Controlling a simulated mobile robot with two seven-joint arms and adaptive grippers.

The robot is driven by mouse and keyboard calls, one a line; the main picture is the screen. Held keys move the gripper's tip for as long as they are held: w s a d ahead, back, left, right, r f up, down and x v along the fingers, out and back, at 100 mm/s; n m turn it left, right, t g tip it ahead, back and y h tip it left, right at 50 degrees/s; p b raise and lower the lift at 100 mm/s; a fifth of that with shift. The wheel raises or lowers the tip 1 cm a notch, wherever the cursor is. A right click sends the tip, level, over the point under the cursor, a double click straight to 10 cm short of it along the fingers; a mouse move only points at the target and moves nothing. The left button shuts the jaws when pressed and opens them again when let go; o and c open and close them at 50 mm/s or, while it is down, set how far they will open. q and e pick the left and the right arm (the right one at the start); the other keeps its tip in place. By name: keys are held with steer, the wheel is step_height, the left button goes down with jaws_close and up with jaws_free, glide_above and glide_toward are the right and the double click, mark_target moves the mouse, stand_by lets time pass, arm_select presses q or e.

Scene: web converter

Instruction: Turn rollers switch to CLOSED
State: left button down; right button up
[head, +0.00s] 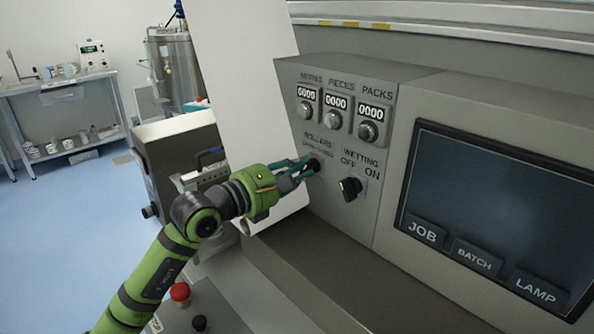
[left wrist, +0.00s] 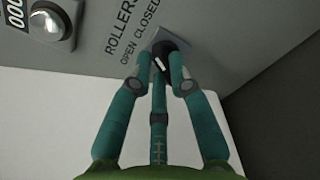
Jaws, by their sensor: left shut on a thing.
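The rollers switch is a black knob (left wrist: 162,48) with a white mark, below the label ROLLERS, OPEN CLOSED (left wrist: 134,32) in the left wrist view. In the head view it sits on the grey control panel, largely covered by my gripper. My left gripper (head: 310,167) reaches the panel from the left. Its teal fingers (left wrist: 160,70) are around the knob and shut on it. The white mark slants in the left wrist view; I cannot tell for sure which word it points at. My right gripper is not in view.
A black wetting switch (head: 350,188) is just right of the rollers switch. Three counters with round buttons (head: 333,119) are above. A dark screen (head: 490,215) fills the right. A tall white sheet (head: 240,80) stands behind my left arm. A red knob (head: 180,292) is lower left.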

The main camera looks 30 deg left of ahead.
arm_select(q)
steer(key=c, duration=1.1)
jaws_free()
steer(key=shift+c, duration=0.2)
steer(key=shift+s, duration=0.1)
steer(key=v, duration=1.2)
